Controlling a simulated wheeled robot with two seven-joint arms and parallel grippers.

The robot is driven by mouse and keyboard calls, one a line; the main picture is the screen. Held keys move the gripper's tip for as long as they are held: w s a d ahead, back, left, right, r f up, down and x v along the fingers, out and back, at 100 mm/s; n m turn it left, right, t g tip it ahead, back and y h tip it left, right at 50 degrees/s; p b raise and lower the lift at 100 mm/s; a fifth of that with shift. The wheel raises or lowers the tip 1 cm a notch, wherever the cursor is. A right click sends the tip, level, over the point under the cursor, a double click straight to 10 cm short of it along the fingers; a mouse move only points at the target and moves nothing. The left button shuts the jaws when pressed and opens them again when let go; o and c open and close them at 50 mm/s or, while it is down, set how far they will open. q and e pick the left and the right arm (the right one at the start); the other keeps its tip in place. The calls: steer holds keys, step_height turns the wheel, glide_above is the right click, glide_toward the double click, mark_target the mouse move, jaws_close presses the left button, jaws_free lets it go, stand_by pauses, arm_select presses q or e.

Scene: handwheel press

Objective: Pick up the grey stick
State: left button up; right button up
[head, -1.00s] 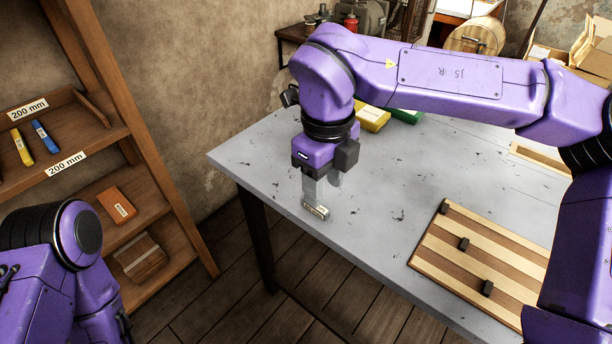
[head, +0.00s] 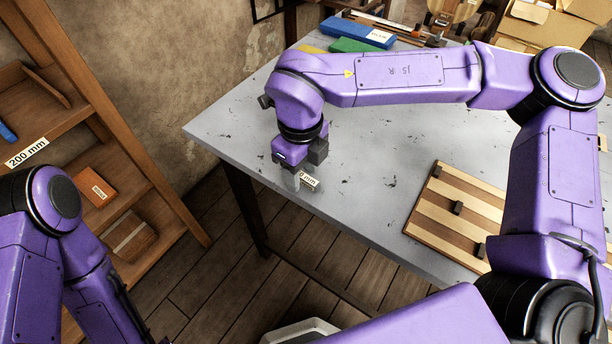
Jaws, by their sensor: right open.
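The grey stick (head: 317,187) is small, close in colour to the table and mostly hidden under my right gripper.
The grey table (head: 370,215) has clear room around the gripper. A striped wooden board (head: 425,215) with dark pegs lies to the right. Blue (head: 357,32) and green (head: 352,46) boxes are at the back. A wooden shelf (head: 165,190) stands at the left.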

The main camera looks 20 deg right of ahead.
jaws_close()
steer(key=shift+r, duration=0.1)
